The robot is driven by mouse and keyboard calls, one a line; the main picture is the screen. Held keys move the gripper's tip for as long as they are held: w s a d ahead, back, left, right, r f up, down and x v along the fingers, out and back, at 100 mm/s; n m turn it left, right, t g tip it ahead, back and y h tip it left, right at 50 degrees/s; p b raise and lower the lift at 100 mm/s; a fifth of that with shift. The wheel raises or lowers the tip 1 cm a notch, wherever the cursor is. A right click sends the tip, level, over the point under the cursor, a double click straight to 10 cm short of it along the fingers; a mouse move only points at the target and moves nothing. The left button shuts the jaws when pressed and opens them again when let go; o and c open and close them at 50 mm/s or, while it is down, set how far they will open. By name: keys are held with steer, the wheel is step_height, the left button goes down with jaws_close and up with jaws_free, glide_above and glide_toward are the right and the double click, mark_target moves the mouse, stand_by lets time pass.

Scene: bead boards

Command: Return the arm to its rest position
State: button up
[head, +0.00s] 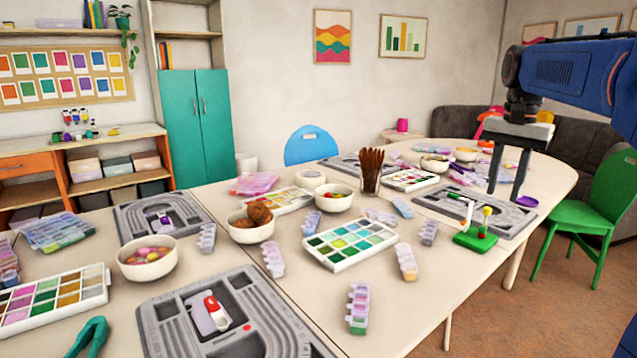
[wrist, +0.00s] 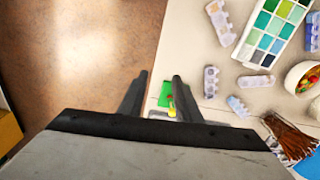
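My gripper (head: 504,193) hangs at the right in the head view, fingers pointing down above the right part of the table. Its two dark fingers are apart with nothing held between them. My blue arm (head: 575,75) reaches in from the right edge. In the wrist view my gripper (wrist: 160,76) also shows two separated fingers, over the table edge and the brown floor. A green stand with coloured beads (head: 480,232) is on the table, below and left of the fingers in the head view; in the wrist view the stand (wrist: 166,94) is partly hidden behind the fingers.
The table (head: 400,318) carries grey bead boards (head: 160,288), a white bead palette (head: 348,268), bowls (head: 147,272), small clear bead boxes and a brown brush-like bundle in a glass (head: 371,185). A green chair (head: 595,215) stands right of the table. Floor (head: 560,310) is clear at the lower right.

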steer(key=s+a+f+n+t, duration=0.2)
steer(key=s+a+f+n, duration=0.2)
steer(key=s+f, duration=0.7)
steer(key=s+a+f+n+t, duration=0.2)
steer(key=s+a+f+n, duration=0.3)
steer(key=s+a+f, duration=0.4)
steer(key=s+f, duration=0.3)
steer(key=s, duration=0.4)
steer(key=shift+s+f+n, duration=0.15)
steer(key=shift+f+n, duration=0.05)
steer(key=shift+n, duration=0.1)
